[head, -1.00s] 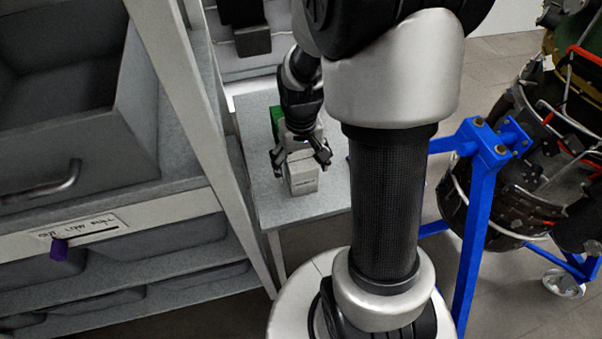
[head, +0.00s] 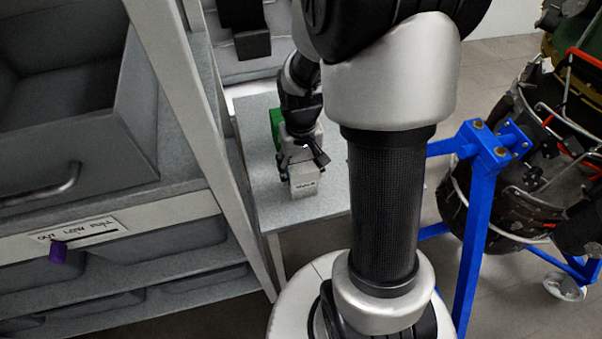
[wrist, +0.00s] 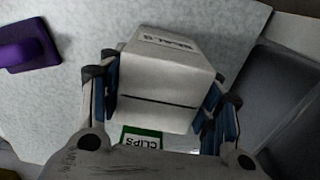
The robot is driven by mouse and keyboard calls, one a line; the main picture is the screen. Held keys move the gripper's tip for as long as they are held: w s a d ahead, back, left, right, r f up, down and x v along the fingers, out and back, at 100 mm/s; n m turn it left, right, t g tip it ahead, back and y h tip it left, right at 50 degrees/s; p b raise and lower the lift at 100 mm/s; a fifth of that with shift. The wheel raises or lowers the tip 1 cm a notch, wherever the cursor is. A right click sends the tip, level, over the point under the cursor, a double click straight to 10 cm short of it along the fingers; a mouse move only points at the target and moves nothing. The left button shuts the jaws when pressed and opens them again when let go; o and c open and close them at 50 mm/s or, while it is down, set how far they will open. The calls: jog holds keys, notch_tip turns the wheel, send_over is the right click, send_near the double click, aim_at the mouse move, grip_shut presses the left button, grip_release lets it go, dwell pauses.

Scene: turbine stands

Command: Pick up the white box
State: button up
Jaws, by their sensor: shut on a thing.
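The white box (head: 305,181) is on or just above the small grey table in the head view; I cannot tell whether it touches the top. It has dark lettering on one face. My gripper (head: 303,162) is around its upper part, from above. In the wrist view the white box (wrist: 163,85) fills the space between the two blue-padded fingers of my gripper (wrist: 160,105), one on each side, and they are shut on it.
A green box (head: 276,124) stands behind my gripper; its label reads CLIPS in the wrist view (wrist: 140,138). A purple object (wrist: 25,45) lies at the wrist view's left. The grey table (head: 262,205) has free room in front. Grey shelving stands left, a blue turbine stand (head: 478,215) right.

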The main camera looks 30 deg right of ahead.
jog(key=c, duration=0.4)
notch_tip(320, 180, up, 20)
jog(key=p, duration=0.5)
jog(key=o, duration=0.9)
jog(key=c, duration=0.9)
jog(key=shift+f, duration=0.1)
